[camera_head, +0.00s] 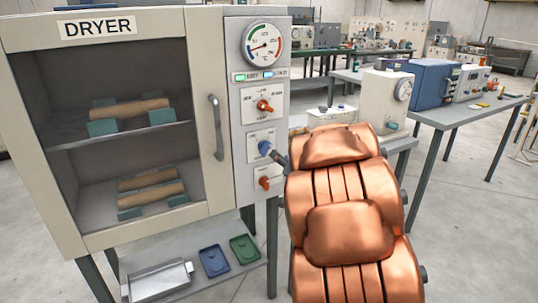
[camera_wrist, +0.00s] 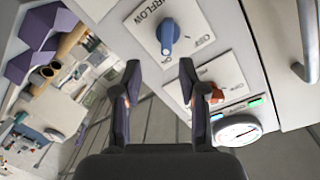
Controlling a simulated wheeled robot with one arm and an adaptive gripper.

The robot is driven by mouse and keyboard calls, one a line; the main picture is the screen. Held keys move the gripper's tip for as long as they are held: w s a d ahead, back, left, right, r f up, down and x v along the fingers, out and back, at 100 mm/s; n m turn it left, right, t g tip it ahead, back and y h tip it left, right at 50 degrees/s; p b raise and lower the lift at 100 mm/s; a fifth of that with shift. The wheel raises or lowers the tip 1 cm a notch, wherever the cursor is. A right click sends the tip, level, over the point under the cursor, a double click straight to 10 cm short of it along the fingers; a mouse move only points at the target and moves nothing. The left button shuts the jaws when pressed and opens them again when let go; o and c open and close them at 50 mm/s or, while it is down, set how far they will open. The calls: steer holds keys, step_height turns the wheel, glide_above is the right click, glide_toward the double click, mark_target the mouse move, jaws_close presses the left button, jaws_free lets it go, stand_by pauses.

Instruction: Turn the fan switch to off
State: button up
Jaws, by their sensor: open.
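The dryer's control panel (camera_head: 242,165) carries a blue knob (camera_head: 264,147) between two orange knobs. In the wrist view the blue knob (camera_wrist: 168,37) sits on a white plate whose lettering looks like "AIRFLOW"; no plate legibly reads "fan". Its pointer ridge runs roughly up and down in that tilted view. My gripper (camera_wrist: 160,66) is open and empty, its fingertips just short of the blue knob, one to each side in the picture. In the head view my gripper (camera_head: 281,159) is just right of and below the blue knob, and my copper arm hides what lies behind it.
The upper orange knob (camera_head: 264,106) and lower orange knob (camera_head: 264,183) are close above and below. A gauge (camera_head: 264,46) is at the panel top. The dryer door handle (camera_head: 216,128) juts out left of the panel. Trays (camera_head: 245,249) lie on a shelf below.

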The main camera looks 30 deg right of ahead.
mark_target(269, 148)
steer(key=shift+t+y, duration=0.5)
steer(key=shift+w+d, duration=0.15)
steer(key=shift+w, duration=1.85)
steer(key=shift+w+d, duration=0.1)
steer(key=shift+w, duration=1.85)
steer(key=shift+c, duration=0.2)
jaws_close()
